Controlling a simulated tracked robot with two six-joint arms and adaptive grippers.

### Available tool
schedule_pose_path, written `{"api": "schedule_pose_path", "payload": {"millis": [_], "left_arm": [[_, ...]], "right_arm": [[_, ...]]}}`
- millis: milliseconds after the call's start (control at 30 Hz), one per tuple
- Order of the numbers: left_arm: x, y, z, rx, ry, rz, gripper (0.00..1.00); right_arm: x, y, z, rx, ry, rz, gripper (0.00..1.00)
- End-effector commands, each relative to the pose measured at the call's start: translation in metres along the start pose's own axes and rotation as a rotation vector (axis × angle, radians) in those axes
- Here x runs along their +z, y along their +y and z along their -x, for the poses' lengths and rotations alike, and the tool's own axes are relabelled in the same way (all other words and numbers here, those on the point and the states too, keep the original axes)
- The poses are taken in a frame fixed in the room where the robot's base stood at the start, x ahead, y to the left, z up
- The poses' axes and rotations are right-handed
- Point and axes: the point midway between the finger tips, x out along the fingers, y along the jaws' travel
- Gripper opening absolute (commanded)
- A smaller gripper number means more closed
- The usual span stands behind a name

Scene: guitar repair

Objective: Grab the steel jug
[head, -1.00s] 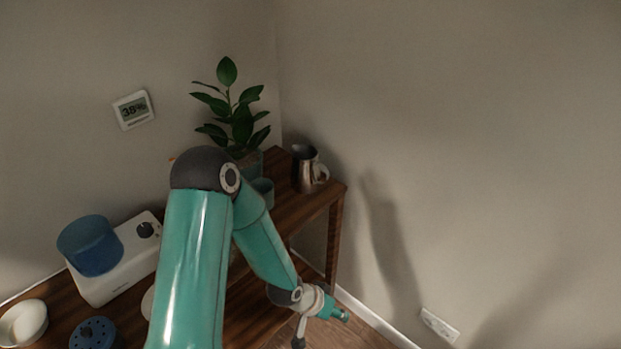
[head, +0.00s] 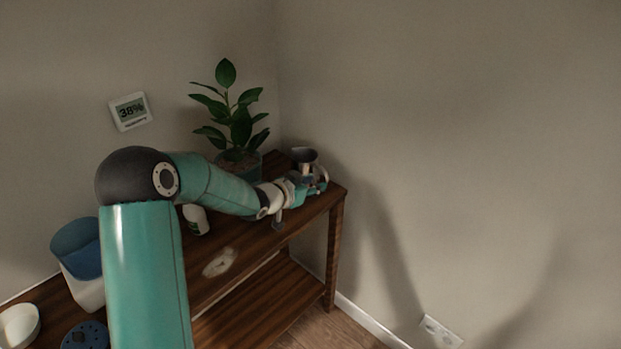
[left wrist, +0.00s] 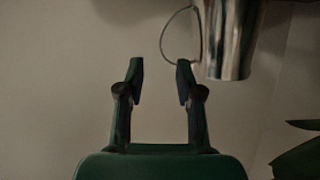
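The steel jug (head: 304,155) stands at the far right end of the wooden shelf, partly hidden behind my left gripper (head: 313,186). The jug also shows at the top of the left wrist view (left wrist: 230,38), cut off by the upper edge, with its thin looped handle to the left. In the left wrist view the left gripper (left wrist: 160,70) is open and empty. Its fingers are just below the handle, and the right fingertip is close to the handle's lower end. I cannot tell whether they touch. My right gripper is not in view.
A potted plant (head: 238,125) stands left of the jug near the corner. A small white bottle (head: 196,220) is below my left arm. A blue-topped container (head: 78,248) and a white bowl (head: 19,325) are at the left.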

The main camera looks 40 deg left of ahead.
Motion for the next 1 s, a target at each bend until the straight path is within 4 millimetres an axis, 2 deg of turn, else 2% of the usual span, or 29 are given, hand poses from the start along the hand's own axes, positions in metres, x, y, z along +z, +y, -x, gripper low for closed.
{"api": "schedule_pose_path", "payload": {"millis": [100,367,700,1000], "left_arm": [[0.0,0.001,-0.018,0.002,-0.002,0.001,0.36],[0.001,0.0,-0.033,0.001,-0.001,0.0,0.36],[0.006,0.0,-0.074,0.002,0.0,0.0,0.36],[0.007,0.0,-0.079,0.001,-0.001,0.0,0.36]], "right_arm": [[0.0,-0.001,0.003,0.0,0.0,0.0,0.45],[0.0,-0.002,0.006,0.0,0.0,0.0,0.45],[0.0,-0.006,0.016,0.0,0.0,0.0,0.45],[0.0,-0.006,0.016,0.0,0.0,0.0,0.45]]}}
